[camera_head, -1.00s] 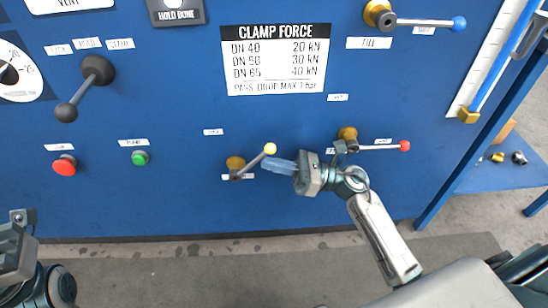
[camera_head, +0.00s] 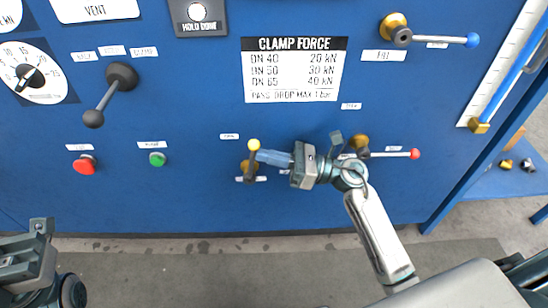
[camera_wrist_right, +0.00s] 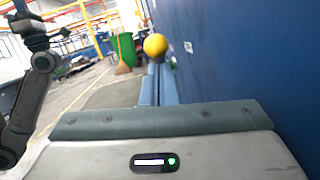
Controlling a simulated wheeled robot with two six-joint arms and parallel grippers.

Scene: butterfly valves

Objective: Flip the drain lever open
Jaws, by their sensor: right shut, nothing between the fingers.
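A lever with a yellow knob (camera_head: 253,145) sits on a brass valve low on the blue panel, its handle close to upright. Its label is too small to read. My right gripper (camera_head: 262,156) is shut with nothing between its fingers; its blue fingertips are at the right side of this lever, just below the knob, seemingly touching it. In the right wrist view the yellow knob (camera_wrist_right: 155,45) shows just beyond the shut fingers (camera_wrist_right: 158,80). My left gripper (camera_head: 22,250) is at the lower left, away from the panel; its jaw opening is unclear.
A red-knobbed lever (camera_head: 414,154) points right, close beside my right wrist. A blue-knobbed lever (camera_head: 472,40) is at upper right. A black handle (camera_head: 120,76), red button (camera_head: 84,163) and green button (camera_head: 157,159) are at left.

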